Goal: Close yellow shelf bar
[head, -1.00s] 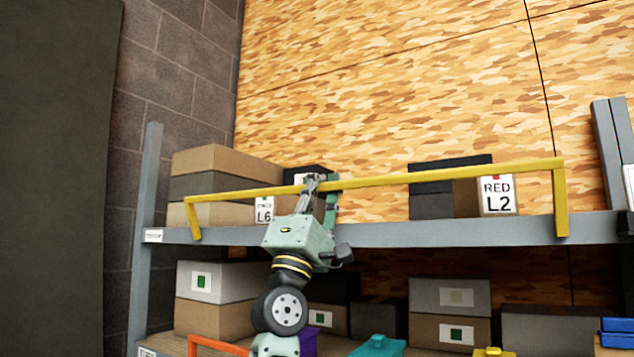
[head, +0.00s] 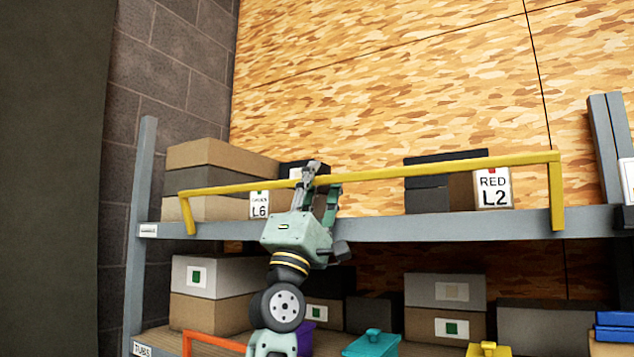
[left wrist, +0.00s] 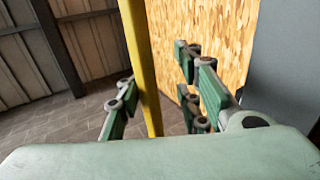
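The yellow shelf bar (head: 430,173) runs across the front of the upper shelf, standing above its grey edge. Its two end arms slope down to the shelf at left and right. My left gripper (head: 318,182) is at the bar, left of its middle, with fingers reaching up around it. In the left wrist view the bar (left wrist: 138,60) passes between the fingers of the left gripper (left wrist: 160,100). The fingers are spread, with a clear gap between the bar and the right-hand finger. My right gripper is not in view.
Boxes stand behind the bar, labelled L6 (head: 259,205) and RED L2 (head: 492,188). The grey upper shelf edge (head: 420,228) lies below the bar. The lower shelf holds boxes, a teal lidded tub (head: 371,344) and an orange bar (head: 215,340). A wooden wall (head: 400,80) is behind.

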